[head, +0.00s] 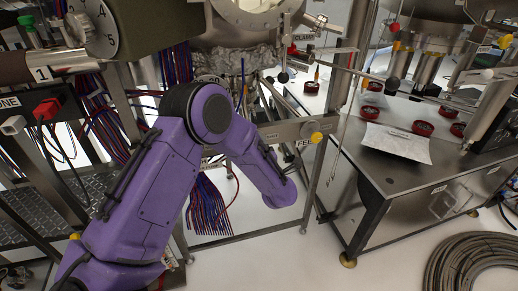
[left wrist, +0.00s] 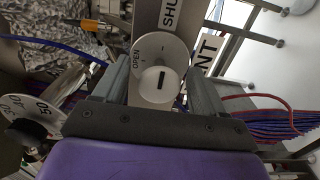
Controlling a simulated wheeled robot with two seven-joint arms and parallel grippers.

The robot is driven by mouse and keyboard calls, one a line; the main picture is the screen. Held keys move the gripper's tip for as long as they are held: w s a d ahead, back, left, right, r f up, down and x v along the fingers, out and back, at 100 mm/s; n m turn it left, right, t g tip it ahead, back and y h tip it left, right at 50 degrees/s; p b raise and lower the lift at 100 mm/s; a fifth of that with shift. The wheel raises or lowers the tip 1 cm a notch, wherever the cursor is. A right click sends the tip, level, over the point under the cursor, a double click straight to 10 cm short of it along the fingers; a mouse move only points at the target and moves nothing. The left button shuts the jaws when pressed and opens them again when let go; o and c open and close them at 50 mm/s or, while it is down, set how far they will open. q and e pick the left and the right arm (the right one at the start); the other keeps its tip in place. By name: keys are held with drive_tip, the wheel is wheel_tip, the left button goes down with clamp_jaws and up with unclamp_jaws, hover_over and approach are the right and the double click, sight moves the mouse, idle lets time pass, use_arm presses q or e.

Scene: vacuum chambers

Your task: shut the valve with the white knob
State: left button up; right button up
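The white knob (left wrist: 159,85) has a dark slot across it and sits in front of a round white dial plate marked OPEN (left wrist: 150,52). A SHUT label (left wrist: 170,14) is on the metal strip behind the dial. My left gripper (left wrist: 159,66) is open, with one finger on each side of the knob and a visible gap to it on both sides. In the head view my purple left arm reaches in from the lower left, its far end by the frame; the gripper and knob are hidden there. My right gripper is in neither view.
A steel table (head: 385,185) with red-rimmed round parts and a paper sheet stands at right. Red and blue cable bundles (head: 211,207) hang under the frame. A coiled hose (head: 475,265) lies on the floor at lower right. In the wrist view another dial (left wrist: 28,112) is at left.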

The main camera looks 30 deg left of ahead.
use_arm(q)
drive_tip(key=v, duration=1)
drive_tip(key=shift+s+d+b, duration=0.15)
drive_tip(key=shift+d+b, duration=0.05)
drive_tip(key=shift+b, duration=0.25)
